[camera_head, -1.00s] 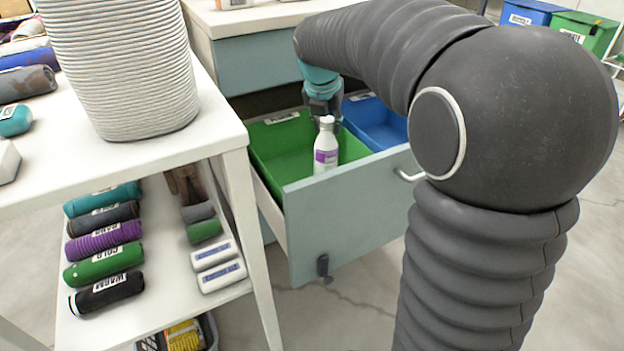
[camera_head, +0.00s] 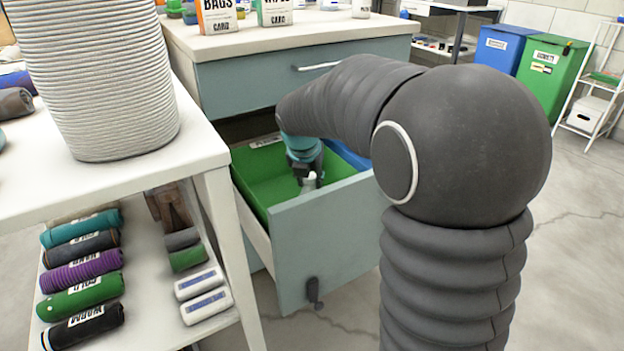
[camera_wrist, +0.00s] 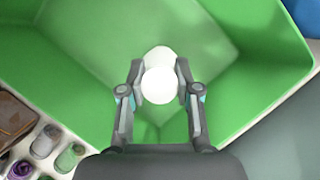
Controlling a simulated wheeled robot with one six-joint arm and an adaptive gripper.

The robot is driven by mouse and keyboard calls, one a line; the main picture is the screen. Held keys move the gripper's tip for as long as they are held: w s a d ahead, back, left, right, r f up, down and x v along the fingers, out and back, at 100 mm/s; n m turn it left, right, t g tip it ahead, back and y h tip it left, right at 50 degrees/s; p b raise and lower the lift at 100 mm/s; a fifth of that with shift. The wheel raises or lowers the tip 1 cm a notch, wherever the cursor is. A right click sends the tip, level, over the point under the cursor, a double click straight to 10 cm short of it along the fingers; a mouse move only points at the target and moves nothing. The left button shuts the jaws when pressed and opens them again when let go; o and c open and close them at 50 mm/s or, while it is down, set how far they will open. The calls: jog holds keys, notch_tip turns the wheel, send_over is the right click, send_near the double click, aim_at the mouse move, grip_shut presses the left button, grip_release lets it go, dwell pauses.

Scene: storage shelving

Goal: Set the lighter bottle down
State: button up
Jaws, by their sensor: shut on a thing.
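A white bottle (camera_wrist: 158,86) is between the fingers of my gripper (camera_wrist: 157,84) in the wrist view, seen from above by its round cap. My gripper is shut on it. In the head view the bottle (camera_head: 309,181) shows only its top; its lower part is hidden behind the drawer front. My gripper (camera_head: 307,176) points down into the green bin (camera_head: 250,163) in the open drawer. The green bin's walls (camera_wrist: 90,60) surround the bottle in the wrist view. I cannot tell whether the bottle touches the bin floor.
A blue bin (camera_head: 345,153) sits beside the green one. The drawer front (camera_head: 335,235) stands close in front of my gripper. A white shelf table (camera_head: 195,145) with a ribbed white container (camera_head: 100,80) and rolled items stands at left.

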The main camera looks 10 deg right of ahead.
jog(key=shift+f, duration=0.1)
jog(key=o, duration=1.1)
jog(key=shift+r, duration=0.45)
jog(key=p+v, duration=0.2)
jog(key=v, duration=0.9)
jog(key=shift+s+a+r, duration=0.1)
jog(key=shift+s+r, duration=0.05)
jog(key=shift+s, duration=0.05)
